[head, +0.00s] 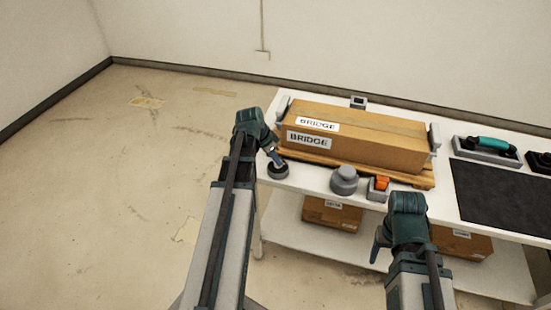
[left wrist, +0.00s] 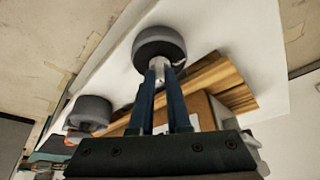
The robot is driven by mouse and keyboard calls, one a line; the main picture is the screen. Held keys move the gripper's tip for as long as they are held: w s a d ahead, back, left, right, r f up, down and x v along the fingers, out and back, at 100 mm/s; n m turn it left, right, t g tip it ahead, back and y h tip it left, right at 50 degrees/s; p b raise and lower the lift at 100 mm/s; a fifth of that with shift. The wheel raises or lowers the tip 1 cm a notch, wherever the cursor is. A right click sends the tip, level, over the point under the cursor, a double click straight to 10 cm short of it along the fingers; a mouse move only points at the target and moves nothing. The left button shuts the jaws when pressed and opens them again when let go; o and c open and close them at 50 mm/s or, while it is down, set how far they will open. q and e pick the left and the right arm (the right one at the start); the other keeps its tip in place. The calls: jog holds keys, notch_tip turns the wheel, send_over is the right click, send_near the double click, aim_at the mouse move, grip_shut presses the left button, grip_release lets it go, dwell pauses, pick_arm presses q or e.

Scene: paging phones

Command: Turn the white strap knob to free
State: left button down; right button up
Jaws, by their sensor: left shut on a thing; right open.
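The white strap knob (left wrist: 157,67) shows in the left wrist view as a small pale piece at the centre of a dark round base (left wrist: 159,46). My left gripper (left wrist: 161,75) is shut on it, its two blue fingers on either side. In the head view the left gripper (head: 276,159) points down at the dark round base (head: 278,171) near the left front corner of the table, and the knob is mostly hidden by the fingers. My right gripper (head: 381,246) is open and empty, in front of the table edge.
A cardboard box (head: 371,142) labelled BRIDGE lies on a wooden pallet (head: 410,178) behind the knob. A grey stepped round part (head: 344,181) and an orange switch (head: 382,183) stand to its right. A black mat (head: 503,194) and a teal-handled tool (head: 487,144) lie farther right.

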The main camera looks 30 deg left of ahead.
pick_arm(q)
jog(key=n, duration=0.1)
jog(key=n+y, duration=0.1)
jog(key=n, duration=0.2)
jog(key=shift+s+d+y, duration=0.1)
jog(key=shift+d+y, duration=0.15)
jog(key=shift+y, duration=0.05)
jog(key=n+y, duration=0.1)
jog(key=n, duration=0.3)
jog(key=shift+d+n+y, duration=0.2)
jog(key=shift+n+y, duration=0.2)
jog(key=n, duration=0.1)
jog(key=n+y, duration=0.1)
jog(key=n, duration=0.2)
jog(key=shift+w+d+n+g+y, duration=0.15)
jog(key=shift+w+n+g+y, duration=0.15)
jog(key=shift+g, duration=0.1)
jog(key=shift+d+n+g+y, duration=0.1)
jog(key=shift+n+g+y, duration=0.35)
jog(key=shift+n, duration=1.25)
jog(key=c, duration=0.9)
grip_release()
